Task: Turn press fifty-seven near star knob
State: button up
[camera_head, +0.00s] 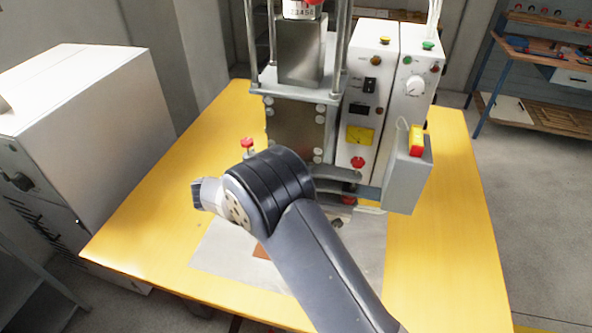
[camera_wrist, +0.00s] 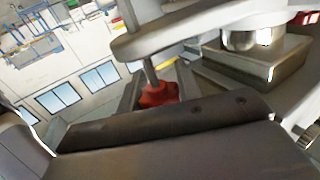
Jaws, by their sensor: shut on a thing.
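A red star knob (camera_wrist: 158,93) on a metal stem shows in the wrist view, against the dark bar-like front of my gripper (camera_wrist: 160,113). My gripper is shut on this knob; the bar hides part of the grip. In the head view my arm's dark wrist joint is in front of the press (camera_head: 300,130) and my fingers cannot be made out. A red knob (camera_head: 247,143) on a pale stem stands at the press's left side, just above my wrist. A second small red part (camera_head: 348,199) shows low to the right of my wrist.
The press stands on a yellow table (camera_head: 440,230). A white control box (camera_head: 367,100) and a grey box with a yellow-red switch (camera_head: 416,140) are at its right. A large white cabinet (camera_head: 90,110) stands left. A blue-framed workbench (camera_head: 540,60) is at the back right.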

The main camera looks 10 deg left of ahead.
jog(key=shift+r+p, duration=0.15)
jog(key=shift+p, duration=0.4)
jog(key=o, duration=1)
jog(key=shift+c, duration=0.2)
